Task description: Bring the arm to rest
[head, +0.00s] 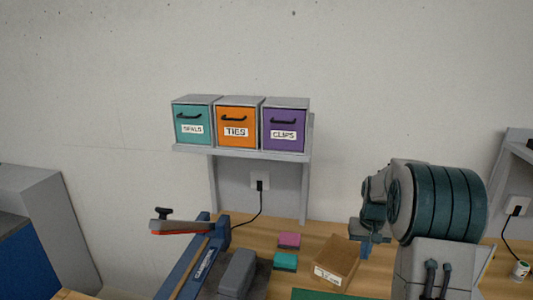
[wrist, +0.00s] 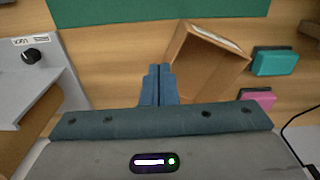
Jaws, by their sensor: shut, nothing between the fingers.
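My gripper (wrist: 158,85) shows in the wrist view with its two blue fingers pressed together and nothing between them. It points down above the wooden worktop (wrist: 110,75), beside an open cardboard box (wrist: 186,48). In the head view, my arm stands at the right, bent over the bench. A bit of the blue gripper (head: 366,248) shows there below the arm, just right of the box; its fingertips cannot be made out.
A teal block (head: 285,261) and a pink block (head: 289,240) lie left of the cardboard box (head: 335,260). Drawers marked SEALS (head: 193,128), TIES (head: 236,132) and CLIPS (head: 284,134) sit on a shelf. A green mat (wrist: 150,10) is bare where seen.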

